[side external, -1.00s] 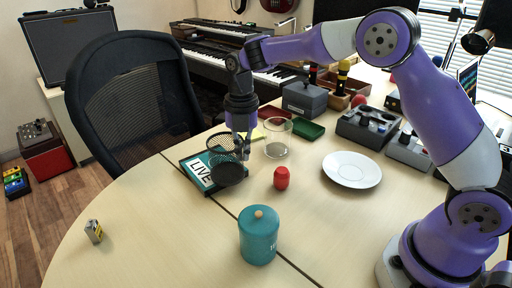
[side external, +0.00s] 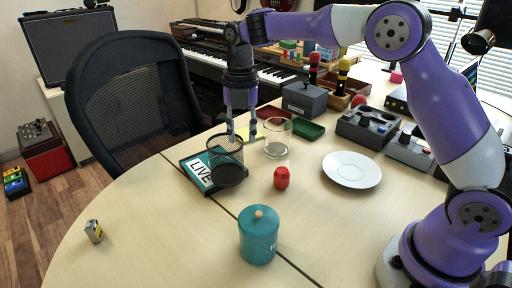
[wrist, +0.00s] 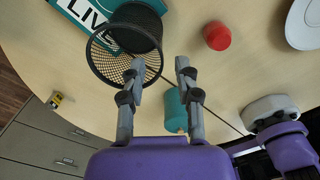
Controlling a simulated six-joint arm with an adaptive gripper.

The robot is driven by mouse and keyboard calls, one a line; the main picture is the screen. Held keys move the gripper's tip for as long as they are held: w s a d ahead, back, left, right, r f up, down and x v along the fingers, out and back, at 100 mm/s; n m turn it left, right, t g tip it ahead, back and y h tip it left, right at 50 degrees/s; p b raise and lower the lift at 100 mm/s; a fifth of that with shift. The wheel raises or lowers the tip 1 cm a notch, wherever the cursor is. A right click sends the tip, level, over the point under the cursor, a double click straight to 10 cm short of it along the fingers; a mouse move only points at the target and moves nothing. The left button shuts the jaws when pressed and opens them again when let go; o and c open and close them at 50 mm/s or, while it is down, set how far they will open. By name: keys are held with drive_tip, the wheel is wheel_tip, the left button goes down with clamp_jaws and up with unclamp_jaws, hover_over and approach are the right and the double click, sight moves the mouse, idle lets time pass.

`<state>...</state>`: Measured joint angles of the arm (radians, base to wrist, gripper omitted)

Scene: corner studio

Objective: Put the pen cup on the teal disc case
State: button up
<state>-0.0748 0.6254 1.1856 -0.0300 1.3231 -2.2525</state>
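The black mesh pen cup (side external: 228,160) stands upright on the right part of the teal disc case (side external: 186,167), which lies flat on the table with a white "LIVE" label. Its base covers the case's near right edge, so I cannot tell whether it overhangs. My gripper (side external: 242,137) is open and empty, pointing down at rim height or a little above, mostly right of the cup. In the wrist view the fingers (wrist: 160,64) are spread apart, and the left one overlaps the cup's rim (wrist: 97,68). The case (wrist: 70,9) shows behind the cup there.
A red object (side external: 281,178) and a teal lidded jar (side external: 258,246) stand nearby on the table. A clear glass (side external: 277,148) is just right of my gripper, with a white plate (side external: 352,181) farther right. The table's left front is mostly clear.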

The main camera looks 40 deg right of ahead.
wheel_tip(320, 180, up, 6)
drive_tip(key=shift+r, duration=0.1)
drive_tip(key=s+d+r+m+t, duration=0.25)
drive_tip(key=s+r+m, duration=0.25)
drive_tip(key=s+m, duration=0.5)
drive_tip(key=s+f+m+t, duration=0.1)
drive_tip(key=s+f+m, duration=0.2)
drive_tip(key=s+m, duration=0.2)
drive_tip(key=s+f+m+t, duration=0.2)
drive_tip(key=s+m, duration=0.3)
drive_tip(key=m, duration=0.7)
drive_tip(key=shift+d+f, duration=0.4)
drive_tip(key=shift+f, duration=0.15)
